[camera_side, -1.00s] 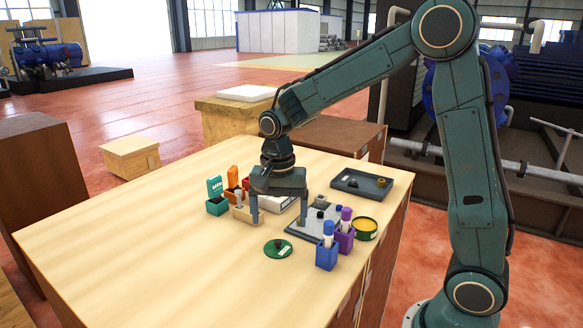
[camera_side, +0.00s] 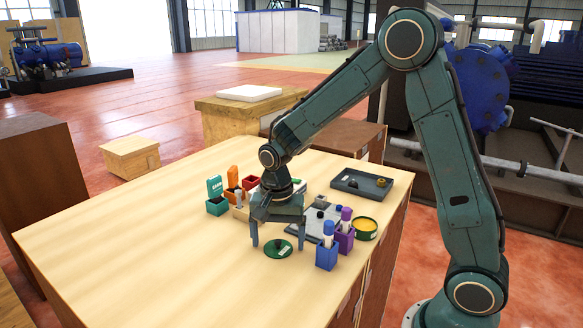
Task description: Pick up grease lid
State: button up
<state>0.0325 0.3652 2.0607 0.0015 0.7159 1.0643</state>
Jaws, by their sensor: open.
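The grease lid (camera_side: 278,249) is a flat, round, dark green disc with a dark knob and a pale label. It lies on the table near the front edge. My gripper (camera_side: 278,243) is open, pointing down, with one finger to the left of the lid and the other to its right. The gripper looks empty; whether the fingertips touch the lid or stand just behind it, I cannot tell. The open grease tin (camera_side: 366,228), green with yellow grease inside, stands to the right.
A blue holder (camera_side: 327,256) and a purple holder (camera_side: 344,238), each with a capped tube, stand right of the lid. A grey plate lies behind them, a dark tray (camera_side: 350,180) farther back. Green (camera_side: 216,204) and orange boxes stand at back left. The table's left (camera_side: 130,245) is clear.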

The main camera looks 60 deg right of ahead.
aim_at(278, 240)
jog(key=shift+f, duration=0.1)
dwell(0.4)
jog(key=c, duration=1)
jog(key=shift+c, duration=0.2)
notch_tip(278, 240, up, 19)
jog(key=shift+r, duration=0.3)
grip_shut()
jog(key=shift+r, duration=0.2)
